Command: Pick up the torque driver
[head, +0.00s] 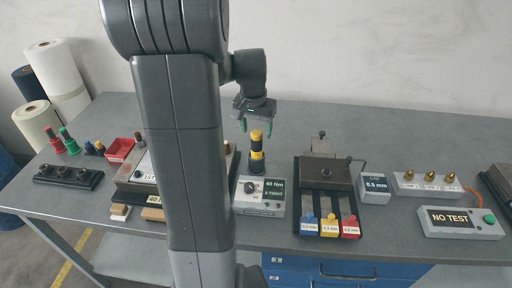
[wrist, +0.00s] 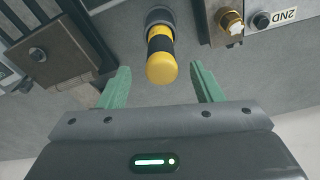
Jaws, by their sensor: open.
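The torque driver (head: 257,146) has a yellow and black handle and stands upright in a dark round holder (head: 257,167) behind a small meter box. In the wrist view the driver (wrist: 160,58) shows its yellow end cap towards the camera. My gripper (head: 256,127) is above the driver, with its green fingers pointing down. In the wrist view my gripper (wrist: 160,80) is open, with one finger on each side of the driver's handle and a visible gap on both sides. It holds nothing.
The meter box (head: 260,196) reads 40 Nm and stands just in front of the driver. A dark fixture block (head: 327,171) with coloured tabs is to the right. My arm hides part of the fixture (head: 130,187) on the left. Bare bench (head: 390,140) lies behind.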

